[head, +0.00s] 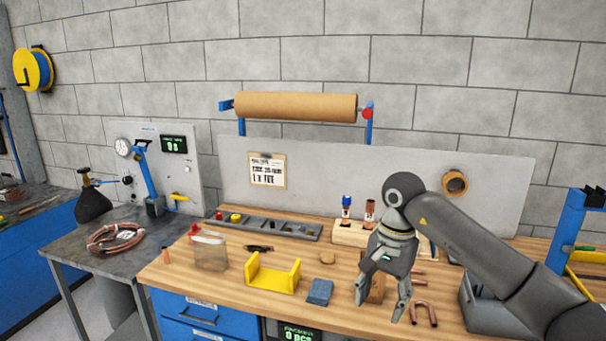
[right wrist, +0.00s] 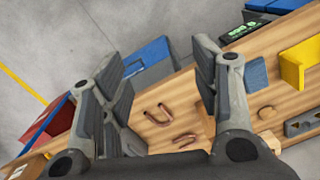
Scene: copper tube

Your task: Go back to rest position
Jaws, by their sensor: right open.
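My right gripper (head: 384,296) hangs over the right part of the wooden workbench (head: 225,285), fingers pointing down. Its fingers are spread and nothing shows between them. In the right wrist view the open fingers (right wrist: 158,75) frame the bench edge and the floor. Bent copper tubes (head: 427,313) lie on the bench just right of the gripper; two bent pieces also show in the right wrist view (right wrist: 158,113). A wooden block behind the fingers is partly hidden. My left gripper is not in view.
A wooden holder with tools (head: 349,231) is behind my arm. A coil of copper tube (head: 115,238) lies on the left grey table.

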